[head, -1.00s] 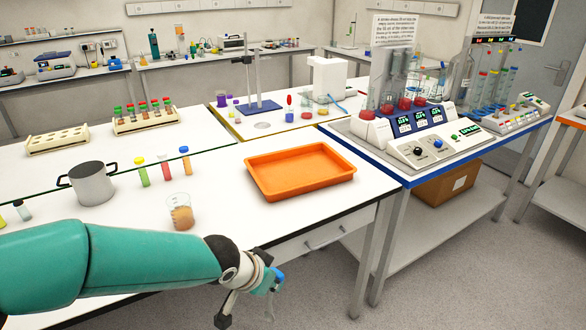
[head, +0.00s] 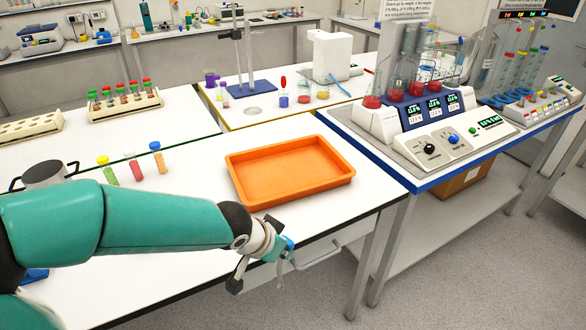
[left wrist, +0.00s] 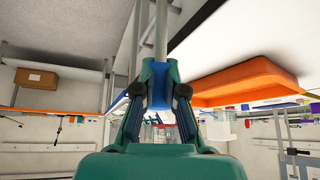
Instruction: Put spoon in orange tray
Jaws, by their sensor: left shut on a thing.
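The orange tray (head: 290,172) lies on the white table in the head view, empty. It also shows at the right in the left wrist view (left wrist: 250,80). My left gripper (head: 284,249) is in front of the tray, by the table's front edge and apart from the tray. In the left wrist view a grey shaft runs up from between the fingertips (left wrist: 158,90), with a blue part at the grip. The spoon's far end is hard to make out. My right gripper is not in view.
Three capped tubes (head: 132,167) stand left of the tray, behind my arm. A metal pot (head: 44,173) is partly hidden by my arm. A blue-edged bench with instruments (head: 432,148) stands right of the tray. A drawer handle (head: 318,257) is under the table's front edge.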

